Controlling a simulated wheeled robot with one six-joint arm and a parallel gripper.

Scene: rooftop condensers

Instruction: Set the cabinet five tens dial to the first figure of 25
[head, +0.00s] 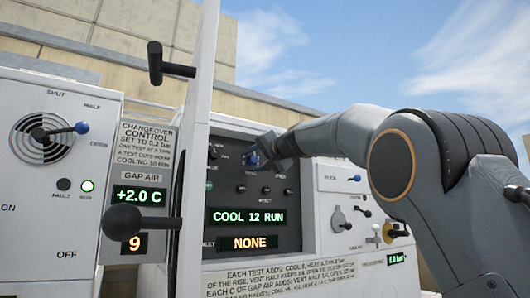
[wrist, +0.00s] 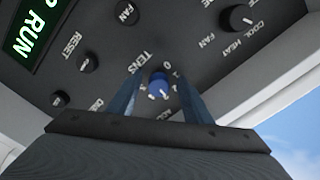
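The tens dial (wrist: 159,83) is a small blue knob on a dark panel, marked TENS, with figures around it. The figures are too small to read surely, and I cannot tell which one the dial points to. My gripper (wrist: 158,76) is open, with one finger on each side of the dial and a narrow gap showing beside it. In the head view my gripper (head: 264,153) is at the upper part of the dark control panel (head: 225,187) and partly hides the dial. No cabinet number is readable.
Displays read COOL 12 RUN (head: 247,217) and NONE (head: 248,242). An open white door with black handles (head: 124,221) stands left of the panel.

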